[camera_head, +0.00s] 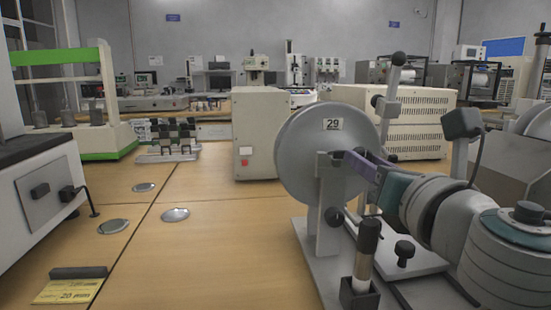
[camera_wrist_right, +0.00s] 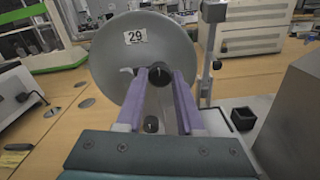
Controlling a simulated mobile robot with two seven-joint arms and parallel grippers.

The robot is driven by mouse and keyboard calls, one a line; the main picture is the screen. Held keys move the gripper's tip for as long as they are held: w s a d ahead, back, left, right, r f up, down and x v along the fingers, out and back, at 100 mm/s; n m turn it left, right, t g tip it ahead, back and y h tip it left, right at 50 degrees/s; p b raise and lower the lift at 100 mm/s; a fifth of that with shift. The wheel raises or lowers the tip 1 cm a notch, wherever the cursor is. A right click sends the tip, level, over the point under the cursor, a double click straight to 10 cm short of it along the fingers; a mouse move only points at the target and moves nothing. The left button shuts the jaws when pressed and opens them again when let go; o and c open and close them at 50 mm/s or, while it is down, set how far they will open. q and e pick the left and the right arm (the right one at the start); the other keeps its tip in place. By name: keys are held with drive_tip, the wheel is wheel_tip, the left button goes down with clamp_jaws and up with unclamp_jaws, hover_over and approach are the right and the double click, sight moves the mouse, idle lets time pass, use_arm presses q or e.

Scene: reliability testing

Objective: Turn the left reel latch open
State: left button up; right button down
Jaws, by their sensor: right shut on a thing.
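A large round grey reel (camera_head: 312,150) with a "29" label stands upright on a metal stand (camera_head: 327,205) at centre right of the head view; it also fills the upper middle of the wrist view (camera_wrist_right: 125,60). My right gripper (camera_head: 345,162) reaches in from the right. Its two purple fingers (camera_wrist_right: 159,75) are shut on a black latch knob (camera_wrist_right: 161,77) at the reel's hub. The fingers hide part of the knob, so its turn angle is hard to tell. My left gripper is not in view.
A black-topped cylinder (camera_head: 368,240) stands in front of the stand. Beige boxes (camera_head: 262,130) are behind. The wooden table (camera_head: 215,260) is mostly clear left of the reel, apart from small metal discs (camera_head: 175,214).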

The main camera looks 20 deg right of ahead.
drive_tip(key=m, duration=1.7)
drive_tip(key=shift+m, duration=0.5)
drive_tip(key=c, duration=0.5)
unclamp_jaws()
